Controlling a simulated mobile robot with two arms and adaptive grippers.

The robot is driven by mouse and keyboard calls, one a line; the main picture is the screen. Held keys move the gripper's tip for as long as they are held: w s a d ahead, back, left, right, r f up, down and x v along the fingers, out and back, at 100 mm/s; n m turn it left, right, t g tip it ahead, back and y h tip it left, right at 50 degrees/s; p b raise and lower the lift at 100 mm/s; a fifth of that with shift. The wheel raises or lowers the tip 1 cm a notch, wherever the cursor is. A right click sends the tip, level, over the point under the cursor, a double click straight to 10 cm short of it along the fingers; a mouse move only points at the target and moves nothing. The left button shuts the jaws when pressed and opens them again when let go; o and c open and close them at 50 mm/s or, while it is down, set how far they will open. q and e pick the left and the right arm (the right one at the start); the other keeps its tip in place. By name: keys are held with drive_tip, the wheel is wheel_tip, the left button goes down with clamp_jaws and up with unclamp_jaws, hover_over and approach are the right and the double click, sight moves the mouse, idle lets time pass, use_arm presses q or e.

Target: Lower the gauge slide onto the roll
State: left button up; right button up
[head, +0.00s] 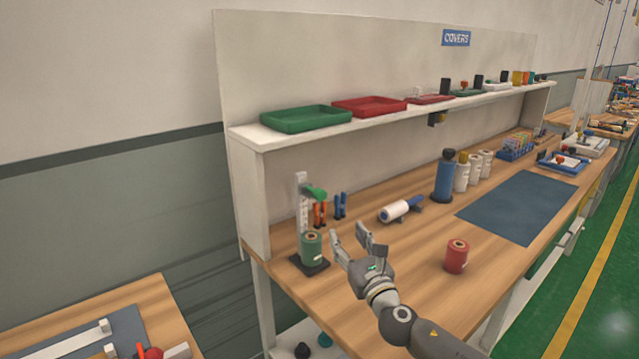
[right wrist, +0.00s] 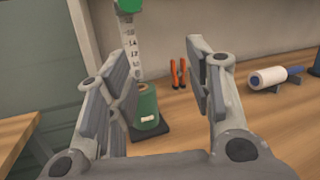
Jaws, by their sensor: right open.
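The gauge has an upright white scale post (head: 303,209) with a green slide (head: 315,192) near its top. A green roll (head: 311,247) stands upright on the dark base (head: 309,266) of the gauge, with the slide above it and a gap between. In the right wrist view the slide (right wrist: 129,5) is cut by the top edge, and the roll (right wrist: 145,108) shows between my fingers. My right gripper (head: 352,243) is open and empty, in front and to the right of the roll. My left gripper does not show.
Orange and blue pliers (head: 320,214) stand behind the gauge. A white roll with blue handles (head: 401,209) lies to the right. A red roll (head: 456,256) stands near the front edge. A dark mat (head: 520,207) lies further right. A shelf with trays (head: 305,118) overhangs the bench.

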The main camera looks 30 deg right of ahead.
sight(323, 196)
wheel_tip(323, 196, up, 7)
drive_tip(key=n+g+y+p, duration=0.1)
drive_tip(key=n+y+p, duration=0.3)
drive_tip(key=y, duration=0.2)
drive_tip(key=shift+n+y+p, duration=0.3)
drive_tip(key=shift+n+y, duration=0.1)
drive_tip(key=shift+w+d+r, duration=0.1)
drive_tip(key=shift+w, duration=0.15)
drive_tip(key=shift+w+a+r+p, duration=0.15)
drive_tip(key=shift+w+p, duration=0.5)
drive_tip(key=shift+w, duration=0.75)
drive_tip(key=shift+w+a+f+p, duration=0.1)
drive_tip(key=shift+w+p, duration=0.5)
drive_tip(key=shift+w, duration=0.75)
drive_tip(key=w+p, duration=0.1)
drive_tip(key=w, duration=0.2)
drive_tip(key=shift+w+a, duration=0.1)
drive_tip(key=shift+w, duration=0.15)
drive_tip(key=shift+w+a, duration=0.1)
drive_tip(key=shift+w, duration=0.6)
